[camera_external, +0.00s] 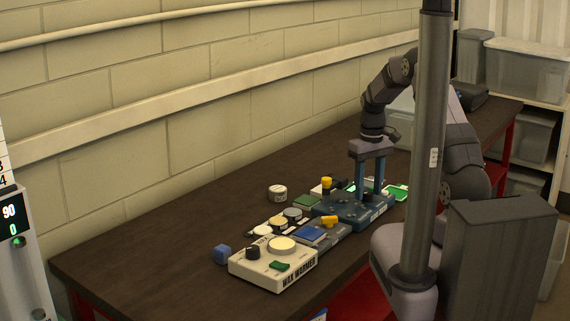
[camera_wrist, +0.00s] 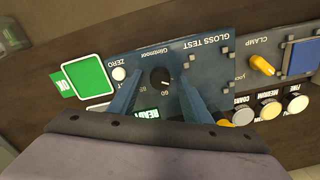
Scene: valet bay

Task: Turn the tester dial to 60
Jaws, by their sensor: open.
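The gloss tester, a dark blue box, shows in the external view (camera_external: 342,213) and in the wrist view (camera_wrist: 215,72), marked "GLOSS TEST". Its black dial (camera_wrist: 160,75) has a pale mark, with small numbers beside it, 60 among them. I cannot tell exactly which number the mark points to. My gripper (camera_external: 370,194) points down over the tester, fingers apart. In the wrist view its blue fingers (camera_wrist: 157,83) stand on either side of the dial, with nothing held. Contact with the dial cannot be made out. A finger and the palm hide part of the panel.
A white ZERO button (camera_wrist: 119,74) and a green square (camera_wrist: 84,78) lie left of the dial. A clamp unit with a yellow lever (camera_wrist: 262,65) stands at right. The cream wax warmer (camera_external: 262,272) is nearer the camera. The table's left part is clear.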

